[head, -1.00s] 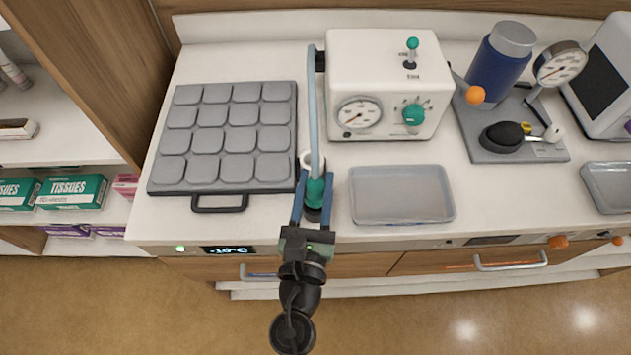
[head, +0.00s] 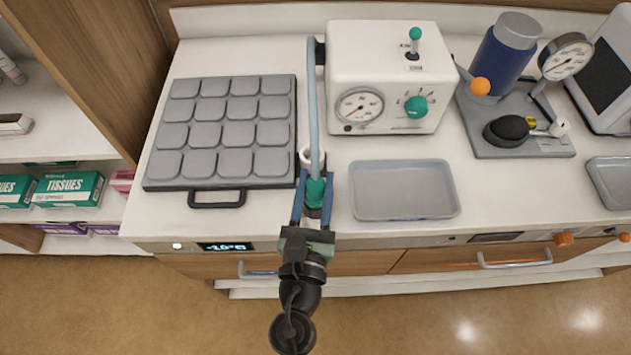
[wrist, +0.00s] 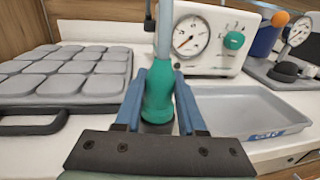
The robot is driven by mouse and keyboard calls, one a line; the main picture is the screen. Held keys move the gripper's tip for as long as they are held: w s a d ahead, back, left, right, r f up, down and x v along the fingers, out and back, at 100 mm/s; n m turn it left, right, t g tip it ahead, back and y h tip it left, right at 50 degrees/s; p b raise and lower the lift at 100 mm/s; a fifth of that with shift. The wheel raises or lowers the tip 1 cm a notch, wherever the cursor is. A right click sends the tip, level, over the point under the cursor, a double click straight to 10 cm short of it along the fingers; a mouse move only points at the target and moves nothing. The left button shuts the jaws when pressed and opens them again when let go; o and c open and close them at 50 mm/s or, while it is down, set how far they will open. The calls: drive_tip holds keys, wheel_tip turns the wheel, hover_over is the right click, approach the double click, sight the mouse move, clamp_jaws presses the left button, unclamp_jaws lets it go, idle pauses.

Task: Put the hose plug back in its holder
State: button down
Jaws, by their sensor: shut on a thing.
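The hose plug (head: 315,192) is a green grip with a dark lower end, on a light blue-grey hose (head: 313,110) that runs up to the left side of the white machine. My gripper (head: 313,200) is shut on the plug, with its blue fingers on either side of it, near the counter's front edge. In the wrist view the green plug (wrist: 158,95) stands upright between the fingers. A white ring (head: 306,157), perhaps the holder, shows just behind the plug, partly hidden by the hose. I cannot tell whether the plug touches it.
A grey padded panel (head: 222,182) with a handle lies left of my gripper. An empty grey tray (head: 404,214) lies close on the right. The white machine (head: 385,60) with a gauge stands behind. A blue canister (head: 497,55) and a dial gauge stand farther right.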

drive_tip(key=shift+f, duration=0.1)
drive_tip(key=shift+c, duration=2.1)
unclamp_jaws()
drive_tip(key=shift+s, duration=0.1)
drive_tip(key=shift+s+a+f, duration=0.1)
drive_tip(key=shift+s, duration=0.2)
drive_tip(key=s+a+b, duration=0.1)
drive_tip(key=s+b, duration=0.3)
drive_tip(key=s, duration=0.8)
drive_tip(key=shift+a+b, duration=0.3)
drive_tip(key=shift+a, duration=0.1)
